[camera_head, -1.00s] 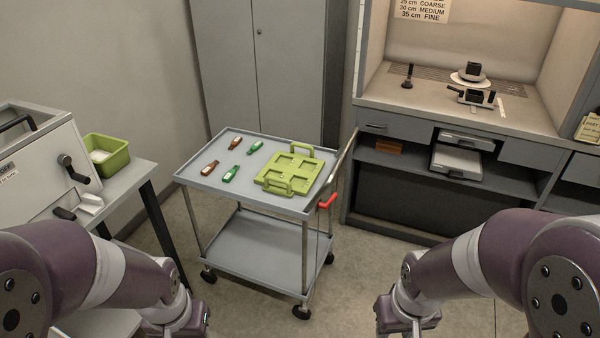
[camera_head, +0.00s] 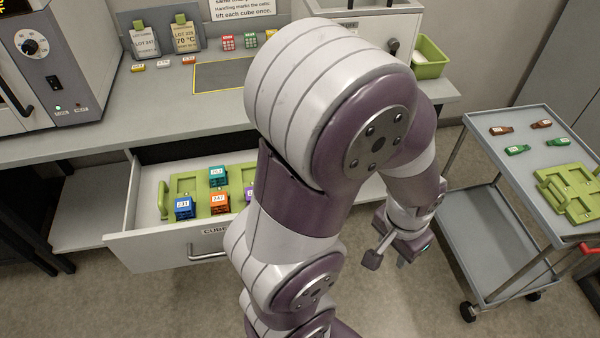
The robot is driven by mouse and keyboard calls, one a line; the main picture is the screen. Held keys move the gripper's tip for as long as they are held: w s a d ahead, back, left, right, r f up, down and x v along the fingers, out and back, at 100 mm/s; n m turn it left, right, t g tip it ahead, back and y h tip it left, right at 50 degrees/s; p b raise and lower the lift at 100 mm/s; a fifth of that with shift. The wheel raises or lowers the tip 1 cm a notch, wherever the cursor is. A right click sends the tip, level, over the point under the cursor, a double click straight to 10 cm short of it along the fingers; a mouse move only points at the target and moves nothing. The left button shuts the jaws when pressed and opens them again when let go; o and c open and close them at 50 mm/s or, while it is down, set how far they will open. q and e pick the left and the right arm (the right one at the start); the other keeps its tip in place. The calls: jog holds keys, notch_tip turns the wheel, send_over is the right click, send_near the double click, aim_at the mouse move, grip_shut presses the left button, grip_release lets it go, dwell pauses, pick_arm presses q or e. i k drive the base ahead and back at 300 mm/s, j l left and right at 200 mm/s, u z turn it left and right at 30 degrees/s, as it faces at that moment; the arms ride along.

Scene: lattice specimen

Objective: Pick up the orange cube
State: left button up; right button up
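The orange cube (camera_head: 219,202) is a small lattice block with a white label on top. It sits in a green tray (camera_head: 183,184) inside the open drawer (camera_head: 145,244).
The bench (camera_head: 150,105) is above and behind the drawer, with an oven-like machine (camera_head: 60,60) at left. A trolley (camera_head: 540,220) with a green carrier (camera_head: 568,192) stands right. A green bin (camera_head: 430,60) is at the back.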

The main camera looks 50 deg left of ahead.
aim_at(219, 202)
jog(key=u, duration=2.65)
jog(key=i+l+u, duration=0.1)
jog(key=l, duration=0.25)
jog(key=i+l+u, duration=0.1)
jog(key=i+l, duration=0.15)
jog(key=i+l+u, duration=0.1)
jog(key=l, duration=0.4)
jog(key=i+l+u, duration=0.1)
jog(key=l, duration=0.25)
jog(key=i+l+u, duration=0.1)
jog(key=l, duration=0.3)
jog(key=i+u, duration=0.1)
jog(key=u, duration=1.8)
